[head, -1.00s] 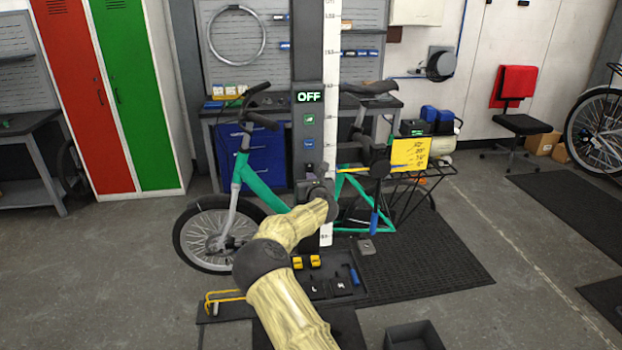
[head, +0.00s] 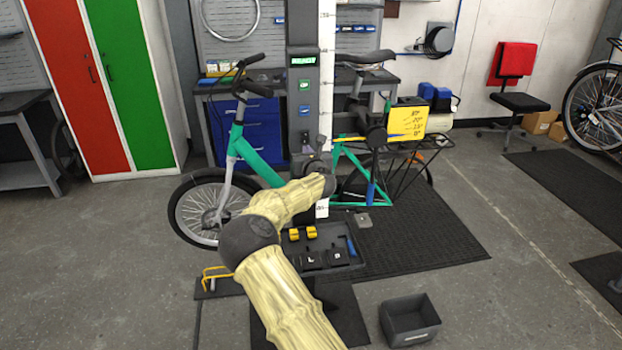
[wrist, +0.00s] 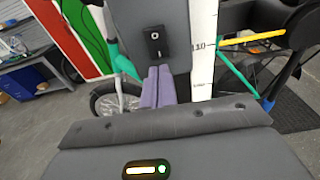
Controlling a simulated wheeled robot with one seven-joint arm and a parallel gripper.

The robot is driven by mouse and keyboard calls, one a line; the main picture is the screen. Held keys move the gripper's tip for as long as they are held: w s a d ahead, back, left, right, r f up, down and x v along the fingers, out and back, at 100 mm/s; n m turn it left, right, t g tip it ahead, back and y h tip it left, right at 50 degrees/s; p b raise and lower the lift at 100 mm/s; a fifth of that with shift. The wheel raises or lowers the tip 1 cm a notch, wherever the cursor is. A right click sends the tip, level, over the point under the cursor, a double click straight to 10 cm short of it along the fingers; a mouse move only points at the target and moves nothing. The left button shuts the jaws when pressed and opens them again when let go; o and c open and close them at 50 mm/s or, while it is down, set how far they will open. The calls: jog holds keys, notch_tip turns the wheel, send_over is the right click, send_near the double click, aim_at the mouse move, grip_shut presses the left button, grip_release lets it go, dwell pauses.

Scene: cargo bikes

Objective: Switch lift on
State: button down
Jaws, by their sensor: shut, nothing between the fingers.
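The lift is a dark grey column (head: 303,130) with a white height scale (head: 327,60) on its right side. Its small display (head: 302,60) shows a green word too small to read surely. A green button (head: 304,85) and a blue button (head: 304,110) sit below it. In the head view my arm largely hides the gripper.
A teal cargo bike (head: 255,165) stands at the column, with a yellow card (head: 407,122) at its rear. A tray of parts (head: 345,262) lies at the column's foot. An empty dark bin (head: 410,318) is on the floor at right. Floor is clear at left.

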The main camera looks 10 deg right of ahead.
jog(key=s+f+b, duration=0.2)
jog(key=s+b, duration=0.1)
jog(key=s, duration=0.7)
jog(key=s+d+f+m+g+h+p, duration=0.1)
jog(key=s+d+f+m+g+h, duration=0.2)
jog(key=s+d+m, duration=0.55)
jog(key=s+d+f+m+g+h+p, duration=0.2)
jog(key=s+d+f+m+g, duration=0.25)
jog(key=m, duration=0.75)
jog(key=s+a+r+m+g+y+p, duration=0.1)
jog(key=s+a+m, duration=0.3)
jog(key=s, duration=0.5)
jog(key=s+a+r+m+g+y+p, duration=0.1)
jog(key=s+a+m+g+y, duration=0.1)
jog(key=s+a+m, duration=0.3)
jog(key=s+a+m+g+y+p, duration=0.1)
jog(key=s+a+m+g, duration=0.3)
jog(key=s, duration=0.8)
jog(key=shift+s+a+r+m+y, duration=0.4)
jog(key=shift+m+y, duration=0.2)
jog(key=shift+m, duration=0.55)
